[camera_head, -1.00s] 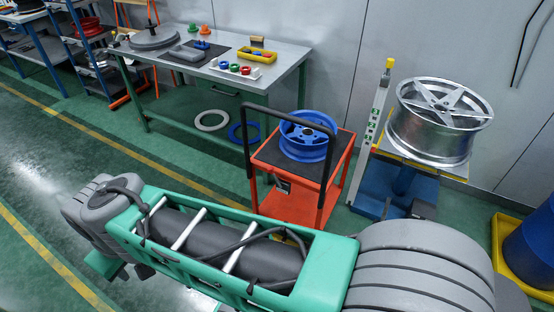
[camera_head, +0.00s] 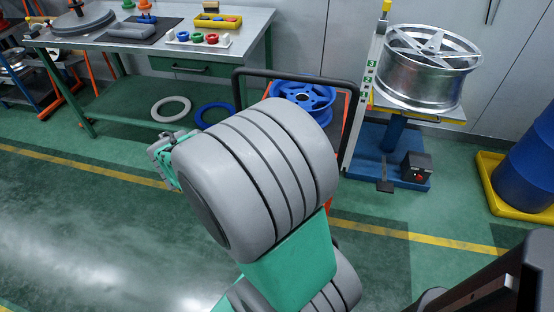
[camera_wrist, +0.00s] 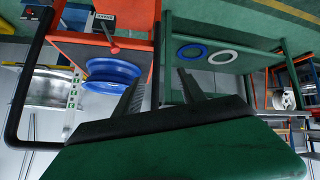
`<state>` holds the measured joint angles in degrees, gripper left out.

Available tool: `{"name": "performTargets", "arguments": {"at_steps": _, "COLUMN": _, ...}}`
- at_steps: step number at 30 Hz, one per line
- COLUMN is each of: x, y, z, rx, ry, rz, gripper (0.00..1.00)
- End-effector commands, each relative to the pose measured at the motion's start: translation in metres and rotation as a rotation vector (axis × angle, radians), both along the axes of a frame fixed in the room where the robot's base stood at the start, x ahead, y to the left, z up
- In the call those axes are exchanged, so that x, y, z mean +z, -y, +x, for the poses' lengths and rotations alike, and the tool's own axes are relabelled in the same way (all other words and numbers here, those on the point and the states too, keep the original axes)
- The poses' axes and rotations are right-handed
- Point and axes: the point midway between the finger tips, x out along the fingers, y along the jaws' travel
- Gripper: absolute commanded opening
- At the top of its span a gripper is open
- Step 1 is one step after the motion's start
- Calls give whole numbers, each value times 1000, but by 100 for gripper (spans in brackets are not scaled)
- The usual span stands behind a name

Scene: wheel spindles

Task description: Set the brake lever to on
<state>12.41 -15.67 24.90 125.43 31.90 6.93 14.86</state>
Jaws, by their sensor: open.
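The orange cart (camera_wrist: 75,38) shows in the wrist view, which is turned over. A small dark lever (camera_wrist: 108,34) sticks out from the cart's edge beside a white label plate (camera_wrist: 105,17). It looks like the brake lever; the label is too small to read and I cannot tell its setting. In the head view my arm hides most of the cart and all of the lever.
A blue wheel (camera_head: 303,92) sits on the cart, beside a black handle bar (camera_head: 290,76). A lift with a silver wheel (camera_head: 428,67) stands to the right. A workbench (camera_head: 250,32) is at the back left, with rings (camera_head: 171,109) below. Floor on the left is clear.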

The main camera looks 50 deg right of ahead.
Motion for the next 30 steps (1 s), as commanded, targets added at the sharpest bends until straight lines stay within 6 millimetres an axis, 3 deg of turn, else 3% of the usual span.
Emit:
{"name": "performTargets", "arguments": {"at_steps": 1, "x": -65, "y": 45, "z": -8, "rx": -85, "ry": 28, "rz": -107, "gripper": 47}}
{"name": "performTargets", "arguments": {"at_steps": 4, "x": -110, "y": 117, "z": -26, "rx": -172, "ry": 93, "rz": -355, "gripper": 47}}
{"name": "performTargets", "arguments": {"at_steps": 6, "x": -134, "y": 147, "z": -37, "rx": -172, "ry": 115, "rz": -509, "gripper": 47}}
{"name": "performTargets", "arguments": {"at_steps": 9, "x": -156, "y": 166, "z": -44, "rx": -124, "ry": 126, "rz": -664, "gripper": 47}}
{"name": "performTargets", "arguments": {"at_steps": 12, "x": -165, "y": 171, "z": -45, "rx": -75, "ry": 128, "rz": -744, "gripper": 47}}
{"name": "performTargets", "arguments": {"at_steps": 17, "x": -161, "y": 181, "z": -40, "rx": -53, "ry": 131, "rz": -771, "gripper": 47}}
{"name": "performTargets", "arguments": {"at_steps": 24, "x": -160, "y": 223, "z": -23, "rx": -54, "ry": 131, "rz": -771, "gripper": 47}}
{"name": "performTargets", "arguments": {"at_steps": 30, "x": -160, "y": 241, "z": -13, "rx": -51, "ry": 130, "rz": -770, "gripper": 47}}
